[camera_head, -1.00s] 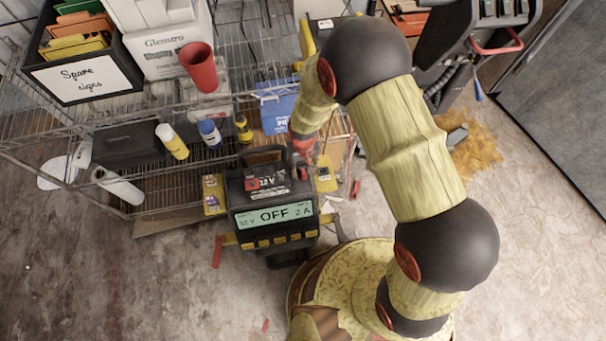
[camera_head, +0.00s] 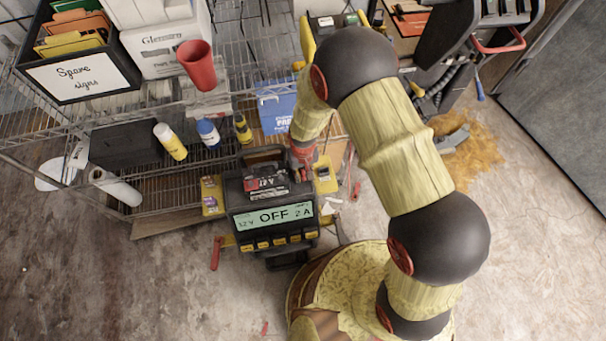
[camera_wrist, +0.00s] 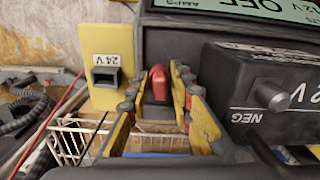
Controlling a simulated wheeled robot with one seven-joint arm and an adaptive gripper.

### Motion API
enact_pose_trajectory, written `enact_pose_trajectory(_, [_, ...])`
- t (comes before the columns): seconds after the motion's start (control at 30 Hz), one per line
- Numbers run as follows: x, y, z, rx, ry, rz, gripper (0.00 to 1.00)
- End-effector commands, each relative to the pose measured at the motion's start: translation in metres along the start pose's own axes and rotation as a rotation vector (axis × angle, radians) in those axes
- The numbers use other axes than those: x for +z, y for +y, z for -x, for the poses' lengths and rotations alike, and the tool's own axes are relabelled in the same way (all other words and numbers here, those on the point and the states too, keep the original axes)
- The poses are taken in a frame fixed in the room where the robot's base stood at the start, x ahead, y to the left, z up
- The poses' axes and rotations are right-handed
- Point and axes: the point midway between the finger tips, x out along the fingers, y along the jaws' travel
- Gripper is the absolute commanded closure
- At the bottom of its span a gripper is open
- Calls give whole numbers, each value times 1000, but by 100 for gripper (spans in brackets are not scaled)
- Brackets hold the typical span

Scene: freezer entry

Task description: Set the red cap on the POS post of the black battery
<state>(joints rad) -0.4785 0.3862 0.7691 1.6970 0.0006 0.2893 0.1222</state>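The black battery (camera_head: 266,184) sits on top of the charger. In the wrist view, its NEG end and a bare grey post (camera_wrist: 272,95) are at the right; I cannot make out the POS post. A small red cap (camera_wrist: 158,82) stands upright at the charger's dark edge, between the battery and the yellow 24 V plate. My gripper (camera_wrist: 157,90) has one yellow finger on each side of the cap, with what looks like a narrow gap. In the head view my gripper (camera_head: 303,165) is beside the battery's right end and hides the cap.
The charger (camera_head: 272,214) shows OFF on its display. The yellow 24 V plate (camera_wrist: 108,68) is close to my left finger. Behind stands a wire shelf (camera_head: 165,185) with bottles, a red cup (camera_head: 196,65) and boxes. Open floor lies at the left front.

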Motion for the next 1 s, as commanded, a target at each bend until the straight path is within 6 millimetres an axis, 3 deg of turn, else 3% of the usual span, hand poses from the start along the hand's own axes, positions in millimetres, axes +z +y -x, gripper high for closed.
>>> enact_pose_trajectory(0.27, [0, 0, 0, 0, 0, 0, 95])
enact_pose_trajectory(0.63, [0, 0, 5, 0, 1, 0, 96])
enact_pose_trajectory(0.87, [-1, 0, 34, 0, 2, 0, 96])
enact_pose_trajectory(1.0, [20, 6, 60, 0, 2, -1, 96])
